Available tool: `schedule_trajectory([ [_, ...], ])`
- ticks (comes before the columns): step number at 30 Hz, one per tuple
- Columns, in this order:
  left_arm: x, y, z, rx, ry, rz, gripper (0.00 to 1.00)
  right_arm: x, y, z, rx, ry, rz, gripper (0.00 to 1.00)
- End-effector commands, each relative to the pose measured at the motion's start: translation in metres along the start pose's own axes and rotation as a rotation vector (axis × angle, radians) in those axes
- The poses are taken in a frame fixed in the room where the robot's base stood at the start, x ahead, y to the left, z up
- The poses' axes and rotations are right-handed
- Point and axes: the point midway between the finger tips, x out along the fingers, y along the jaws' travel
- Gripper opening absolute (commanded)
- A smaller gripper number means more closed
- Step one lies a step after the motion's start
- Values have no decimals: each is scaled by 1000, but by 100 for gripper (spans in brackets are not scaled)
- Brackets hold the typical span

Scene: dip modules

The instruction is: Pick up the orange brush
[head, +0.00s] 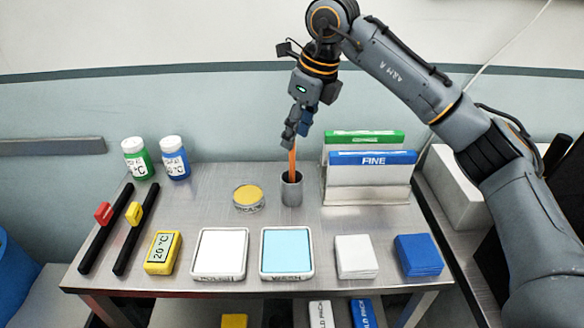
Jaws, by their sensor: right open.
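The orange brush (292,163) stands upright in a grey cylindrical cup (292,189) at the back middle of the steel table. Only part of its orange handle shows; its lower end is hidden inside the cup. My right gripper (292,142) points down right at the top of the brush, with its fingers around or just in front of the handle's upper end. I cannot tell whether the fingers touch it. The right gripper is open. My left gripper is not in view.
A rack with green (365,137) and blue FINE (372,158) packs stands close right of the cup. A yellow-topped round tin (248,196) sits left of it. White (220,252) and light blue trays (287,250) lie in front. Two bottles (174,158) stand back left.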

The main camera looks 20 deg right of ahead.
Motion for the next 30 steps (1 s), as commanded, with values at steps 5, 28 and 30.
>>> schedule_trajectory([
  [5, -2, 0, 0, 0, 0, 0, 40, 13, 0, 0, -1, -1, 0, 43],
  [28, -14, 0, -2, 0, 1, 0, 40, 63, 0, -5, -2, -2, 1, 21],
  [30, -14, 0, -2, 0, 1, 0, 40, 63, 0, -5, -2, -2, 1, 6],
])
